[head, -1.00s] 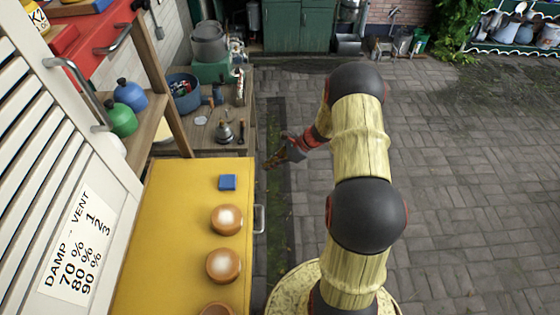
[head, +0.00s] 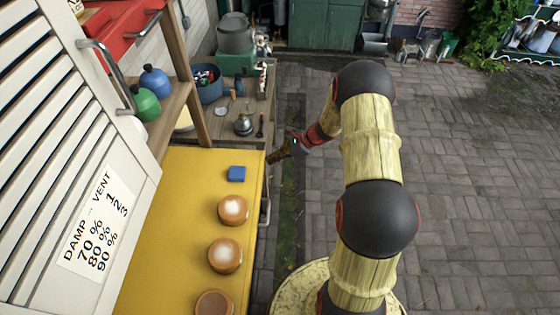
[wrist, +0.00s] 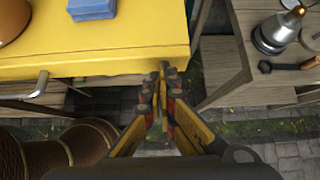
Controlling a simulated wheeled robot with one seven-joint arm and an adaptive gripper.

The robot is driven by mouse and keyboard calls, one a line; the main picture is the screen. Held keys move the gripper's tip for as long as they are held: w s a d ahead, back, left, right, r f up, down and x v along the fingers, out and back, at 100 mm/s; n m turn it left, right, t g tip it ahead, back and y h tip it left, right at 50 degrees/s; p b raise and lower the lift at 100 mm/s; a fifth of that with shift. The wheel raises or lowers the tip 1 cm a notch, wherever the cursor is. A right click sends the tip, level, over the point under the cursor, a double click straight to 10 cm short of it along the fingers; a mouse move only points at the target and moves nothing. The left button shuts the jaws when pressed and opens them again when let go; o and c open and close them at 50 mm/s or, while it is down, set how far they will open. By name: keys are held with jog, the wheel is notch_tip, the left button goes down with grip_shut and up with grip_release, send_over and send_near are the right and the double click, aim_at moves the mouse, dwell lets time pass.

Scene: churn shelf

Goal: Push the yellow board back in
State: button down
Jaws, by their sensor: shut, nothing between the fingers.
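The yellow board (head: 185,215) sticks out from the shelf unit on the left in the head view. A blue block (head: 236,174) and several round brown pots with pale tops (head: 225,255) stand on it. A metal handle (head: 265,211) is on its front edge. The board's front edge also shows in the wrist view (wrist: 110,58), with the handle (wrist: 25,88) at the left. My gripper (head: 281,152) is shut and empty. It is just off the board's front edge, near its far corner. In the wrist view my fingertips (wrist: 163,68) overlap that edge; I cannot tell whether they touch it.
A white louvred door (head: 75,130) with a damp-vent label stands open at the left. A wooden bench (head: 235,110) with a kettle and tools is beyond the board. Green and blue bottles (head: 155,82) stand on a shelf. Paving at the right is clear.

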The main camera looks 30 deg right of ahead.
aim_at(232, 156)
jog(key=w+a+b, duration=0.1)
jog(key=w+a, duration=0.3)
jog(key=a, duration=0.2)
jog(key=w+a+b, duration=0.1)
jog(key=w+a, duration=0.3)
jog(key=a, duration=0.1)
jog(key=w+a+b, duration=0.1)
jog(key=w+a, duration=0.3)
jog(key=a, duration=0.2)
jog(key=shift+a, duration=0.35)
jog(key=shift+s+d, duration=0.25)
jog(key=shift+d, duration=0.2)
jog(key=s+d, duration=0.1)
jog(key=d, duration=0.1)
jog(key=shift+s+d, duration=0.4)
jog(key=v, duration=1)
